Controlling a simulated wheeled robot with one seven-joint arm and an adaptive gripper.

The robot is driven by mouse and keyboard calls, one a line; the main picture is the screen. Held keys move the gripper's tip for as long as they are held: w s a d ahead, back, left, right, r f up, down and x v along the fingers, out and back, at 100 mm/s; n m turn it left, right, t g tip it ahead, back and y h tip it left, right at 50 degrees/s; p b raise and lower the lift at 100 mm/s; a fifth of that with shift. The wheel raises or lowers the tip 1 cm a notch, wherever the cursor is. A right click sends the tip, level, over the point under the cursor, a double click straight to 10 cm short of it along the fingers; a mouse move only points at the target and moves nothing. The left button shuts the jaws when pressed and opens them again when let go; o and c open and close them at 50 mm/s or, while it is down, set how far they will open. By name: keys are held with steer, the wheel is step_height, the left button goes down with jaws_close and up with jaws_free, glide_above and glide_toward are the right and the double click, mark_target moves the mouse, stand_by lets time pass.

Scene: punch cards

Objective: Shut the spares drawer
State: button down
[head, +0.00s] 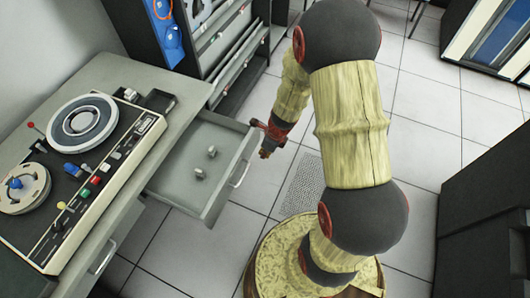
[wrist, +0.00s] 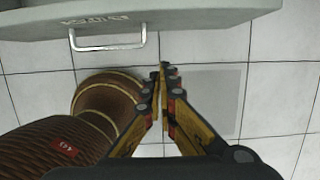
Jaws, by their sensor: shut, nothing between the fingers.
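The spares drawer (head: 193,180) is a grey drawer pulled out from under the desk in the head view. A few small pale parts lie inside it. Its handle (head: 240,173) is on the front panel, and this shows in the wrist view as a pale bar (wrist: 107,41) on the drawer front (wrist: 190,15). My gripper (head: 265,152) is just outside the drawer front, near its far corner. In the wrist view my gripper (wrist: 161,72) is shut and empty, its tips below and right of the handle, apart from it.
A tape machine (head: 85,150) with reels and coloured knobs stands on the desk (head: 105,68). A dark rack (head: 232,45) with shelves stands behind the drawer. Dark cabinets (head: 485,200) are at the right. Tiled floor (head: 420,110) lies open between them.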

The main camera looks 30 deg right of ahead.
steer(key=w+a+f+b, duration=0.2)
steer(key=w+a+f, duration=0.1)
steer(key=w+f, duration=0.1)
steer(key=shift+w+f, duration=0.15)
steer(key=shift+f, duration=0.3)
steer(key=shift+w+a, duration=0.1)
